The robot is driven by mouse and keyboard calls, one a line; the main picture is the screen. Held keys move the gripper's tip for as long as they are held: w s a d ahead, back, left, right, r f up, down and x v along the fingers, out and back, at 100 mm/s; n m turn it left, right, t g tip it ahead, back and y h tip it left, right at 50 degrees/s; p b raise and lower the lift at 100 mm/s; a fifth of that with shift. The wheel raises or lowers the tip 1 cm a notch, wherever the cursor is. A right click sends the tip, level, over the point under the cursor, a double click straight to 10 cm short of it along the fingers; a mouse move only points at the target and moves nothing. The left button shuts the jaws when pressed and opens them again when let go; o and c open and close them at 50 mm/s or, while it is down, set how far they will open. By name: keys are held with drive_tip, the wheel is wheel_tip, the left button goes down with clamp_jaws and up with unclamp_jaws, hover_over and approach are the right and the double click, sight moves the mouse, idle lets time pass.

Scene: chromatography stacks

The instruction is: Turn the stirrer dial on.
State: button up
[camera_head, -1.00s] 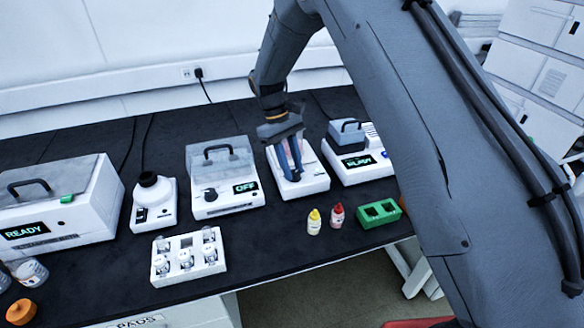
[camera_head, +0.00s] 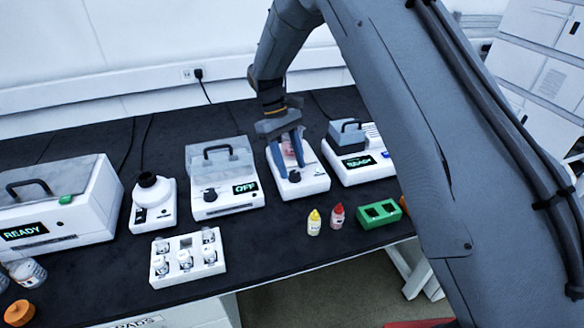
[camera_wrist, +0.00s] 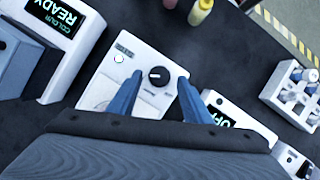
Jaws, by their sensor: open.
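The stirrer (camera_head: 314,184) is a small white unit on the black bench, with a pinkish item partly hidden behind my fingers on its rear part. Its round black dial (camera_head: 294,176) is at the front. In the wrist view the dial (camera_wrist: 159,76) has a pale pointer mark and sits on the stirrer's white face (camera_wrist: 150,55). My gripper (camera_head: 292,171) is open over the stirrer. In the wrist view its two blue fingers (camera_wrist: 160,82) are on either side of the dial, with gaps; I cannot tell their exact height above the face.
A white unit reading OFF (camera_head: 228,205) stands close on the left. A unit reading READY (camera_head: 355,172) stands close on the right. A yellow bottle (camera_head: 314,223), a red bottle (camera_head: 337,217) and a green rack (camera_head: 379,213) stand in front. A vial rack (camera_head: 188,258) is front left.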

drive_tip(key=b+v, duration=0.1)
drive_tip(key=v, duration=0.5)
drive_tip(key=shift+w+a+r, duration=0.1)
drive_tip(key=shift+r, duration=0.15)
drive_tip(key=s+d+m+t+y, duration=0.1)
drive_tip(key=s+d+m, duration=0.3)
drive_tip(key=s+d, duration=0.6)
drive_tip(key=s+d+m+t+y, duration=0.2)
drive_tip(key=s+d, duration=0.7)
drive_tip(key=s, duration=0.7)
drive_tip(key=shift+d+m+t, duration=0.35)
drive_tip(key=shift+m+t, duration=0.15)
drive_tip(key=shift+m, duration=0.6)
